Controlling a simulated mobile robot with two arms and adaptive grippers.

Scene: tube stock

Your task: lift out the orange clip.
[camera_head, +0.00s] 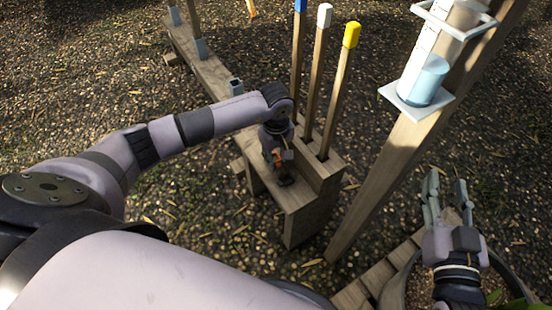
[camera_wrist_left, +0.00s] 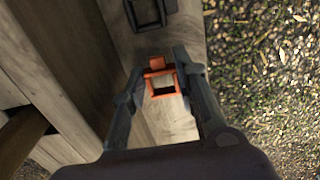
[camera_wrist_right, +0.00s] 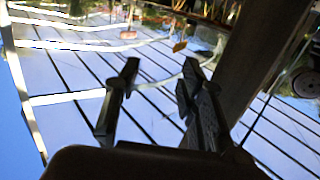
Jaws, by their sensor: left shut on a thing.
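The orange clip (camera_wrist_left: 161,84) is a small square frame with a tab, held between the two fingers of my left gripper (camera_wrist_left: 158,72) in the left wrist view. In the head view the clip (camera_head: 277,157) shows as a small orange patch at my left gripper (camera_head: 281,158), over the wooden bench end. The fingers press on it from both sides. Whether the clip touches the wood below cannot be told. My right gripper (camera_head: 447,187) is open and empty at the lower right of the head view; its parted fingers (camera_wrist_right: 160,68) also show in the right wrist view.
A dark square holder (camera_wrist_left: 150,12) sits on the wood beyond the clip. Stakes with blue (camera_head: 300,5), white (camera_head: 324,15) and yellow (camera_head: 351,34) tops stand close behind my left gripper. A sloping post carries a tube (camera_head: 425,80) of blue liquid. Gravel (camera_head: 80,90) surrounds the bench.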

